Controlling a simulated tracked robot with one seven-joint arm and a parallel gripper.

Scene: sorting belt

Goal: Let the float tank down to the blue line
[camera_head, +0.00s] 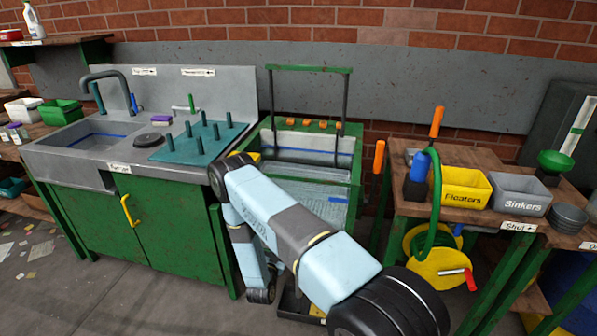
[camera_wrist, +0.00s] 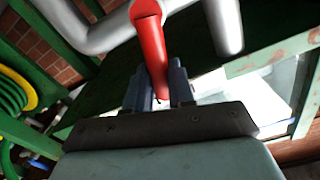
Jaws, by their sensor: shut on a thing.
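The float tank (camera_head: 357,178) is a green-framed basin with clear water, right of the sink in the head view. A blue line (camera_head: 300,152) runs along its pale inner back wall. In the wrist view, a red lever handle (camera_wrist: 151,45) on a grey pipe (camera_wrist: 98,38) sits below a dark green surface. My gripper (camera_wrist: 160,82) is shut on the red handle, one dark finger on each side. In the head view my own arm hides the gripper and the handle. I cannot tell how far the valve is turned.
A sink (camera_head: 95,145) with a green cabinet stands left. A bench at right holds a yellow Floaters bin (camera_head: 462,188) and a grey Sinkers bin (camera_head: 520,194). A yellow hose reel (camera_head: 440,268) hangs below it. Bare floor (camera_head: 150,300) lies front left.

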